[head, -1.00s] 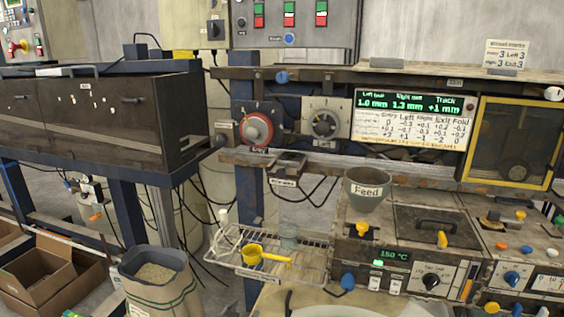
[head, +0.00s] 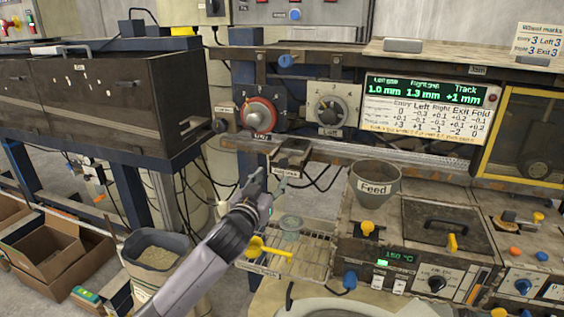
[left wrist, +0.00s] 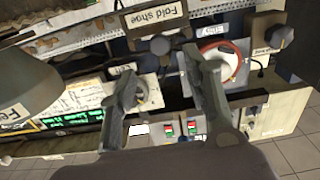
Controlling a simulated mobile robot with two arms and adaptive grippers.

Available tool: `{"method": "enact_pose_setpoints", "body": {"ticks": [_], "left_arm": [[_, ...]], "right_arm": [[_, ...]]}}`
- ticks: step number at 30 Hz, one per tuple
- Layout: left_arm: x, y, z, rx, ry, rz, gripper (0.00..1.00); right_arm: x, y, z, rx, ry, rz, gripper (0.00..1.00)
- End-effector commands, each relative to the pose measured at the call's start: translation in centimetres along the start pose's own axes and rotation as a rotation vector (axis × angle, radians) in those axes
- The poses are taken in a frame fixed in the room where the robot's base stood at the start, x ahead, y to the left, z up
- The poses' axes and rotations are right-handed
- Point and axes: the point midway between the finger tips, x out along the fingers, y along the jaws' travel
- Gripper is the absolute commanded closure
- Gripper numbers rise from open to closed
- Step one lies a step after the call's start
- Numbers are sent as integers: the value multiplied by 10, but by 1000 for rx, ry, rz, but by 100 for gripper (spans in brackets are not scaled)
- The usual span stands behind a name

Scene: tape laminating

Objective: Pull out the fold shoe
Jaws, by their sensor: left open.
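The fold shoe (head: 291,155) is a dark metal piece on the rail below the two dials, with a small label under its front edge. In the left wrist view the label "Fold shoe" (left wrist: 157,18) and a dark block with a round knob (left wrist: 160,43) show just beyond the fingertips. My left gripper (head: 268,180) is open and empty, just below and to the left of the fold shoe in the head view. In the left wrist view its two fingers (left wrist: 160,65) stand apart, with no contact visible. My right gripper is not in view.
A red-ringed dial (head: 260,114) and a grey dial (head: 330,110) sit above the rail. The Feed cup (head: 374,182) stands to the right. Below are a wire rack (head: 312,258) and a yellow scoop (head: 268,250). A dark cabinet (head: 110,110) is at left.

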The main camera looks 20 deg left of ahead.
Motion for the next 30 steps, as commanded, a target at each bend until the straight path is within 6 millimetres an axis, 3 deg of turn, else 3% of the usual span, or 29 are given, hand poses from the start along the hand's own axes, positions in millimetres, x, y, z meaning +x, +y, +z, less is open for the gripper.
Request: {"method": "enact_pose_setpoints", "body": {"ticks": [9, 15, 30], "left_arm": [[59, 0, -2, -1, 0, -1, 55], [82, 0, -1, -1, 0, -1, 55], [92, 0, 0, 0, 0, 0, 57]], "right_arm": [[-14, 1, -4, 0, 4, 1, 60], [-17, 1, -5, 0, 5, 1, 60], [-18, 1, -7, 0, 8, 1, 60]]}}
